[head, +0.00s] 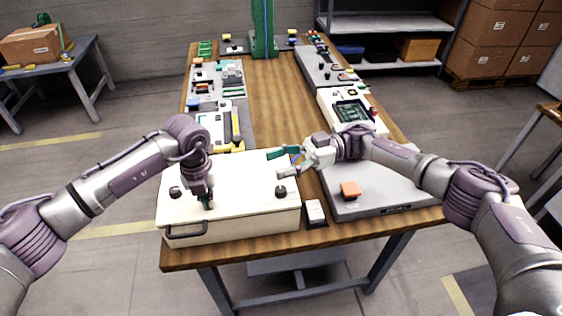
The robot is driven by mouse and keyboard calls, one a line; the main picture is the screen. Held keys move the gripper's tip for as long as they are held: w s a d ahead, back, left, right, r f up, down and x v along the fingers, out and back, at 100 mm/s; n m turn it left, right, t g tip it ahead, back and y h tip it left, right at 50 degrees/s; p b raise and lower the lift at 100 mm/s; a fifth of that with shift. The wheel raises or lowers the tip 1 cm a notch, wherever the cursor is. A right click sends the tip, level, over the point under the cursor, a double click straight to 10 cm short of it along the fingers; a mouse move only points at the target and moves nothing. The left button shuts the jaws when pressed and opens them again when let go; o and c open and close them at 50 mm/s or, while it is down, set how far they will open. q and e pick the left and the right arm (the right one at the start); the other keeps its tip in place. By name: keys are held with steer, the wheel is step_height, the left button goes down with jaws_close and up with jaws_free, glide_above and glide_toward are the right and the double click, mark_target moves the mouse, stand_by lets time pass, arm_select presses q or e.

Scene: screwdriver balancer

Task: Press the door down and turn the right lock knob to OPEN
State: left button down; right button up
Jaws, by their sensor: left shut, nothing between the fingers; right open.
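A cream box with a flat door (245,205) lies at the near left of the wooden table, with a dark handle (186,231) on its front. The right lock knob (281,191) is a black knob near the door's right edge. Another black knob (175,192) sits near the left edge. My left gripper (208,205) is shut and empty, pointing down at the door between the knobs; I cannot tell if it touches. My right gripper (276,164) is open above the door's right side, behind and above the right knob, apart from it.
A green circuit board (352,112) and several trays line the table's sides. The middle strip (275,95) is clear.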

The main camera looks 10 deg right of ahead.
arm_select(q)
steer(key=shift+a, duration=0.1)
steer(key=shift+r+p, duration=1.85)
steer(key=shift+r, duration=1.65)
arm_select(e)
step_height(320, 180, up, 3)
steer(key=shift+w+r, duration=0.1)
steer(key=shift+r, duration=0.1)
arm_select(q)
steer(key=shift+f, duration=0.1)
